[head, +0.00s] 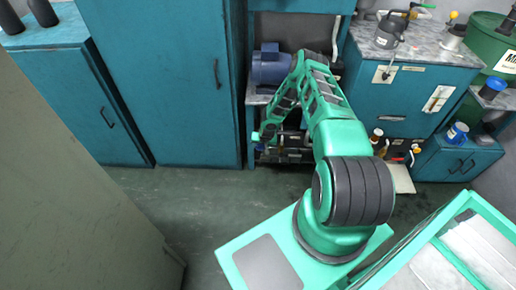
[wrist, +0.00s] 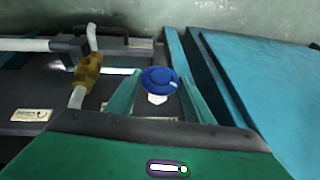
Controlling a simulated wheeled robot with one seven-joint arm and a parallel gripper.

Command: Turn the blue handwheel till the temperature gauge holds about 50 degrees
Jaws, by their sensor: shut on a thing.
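The blue handwheel (wrist: 158,80) shows in the middle of the wrist view, with a small light mark on its right side. My gripper (wrist: 158,88) has one green finger on each side of the wheel and is shut on it. A small white piece (wrist: 157,99) shows just below the wheel; I cannot tell what it is. I cannot make out the temperature gauge or a reading in either view.
A brass valve (wrist: 88,74) on pale pipes is left of the wheel in the wrist view. A blue motor (head: 270,66) stands on the bay's shelf. Tall teal cabinets (head: 165,80) are at left, a marble-topped cabinet (head: 415,90) at right. Floor (head: 185,205) is clear front-left.

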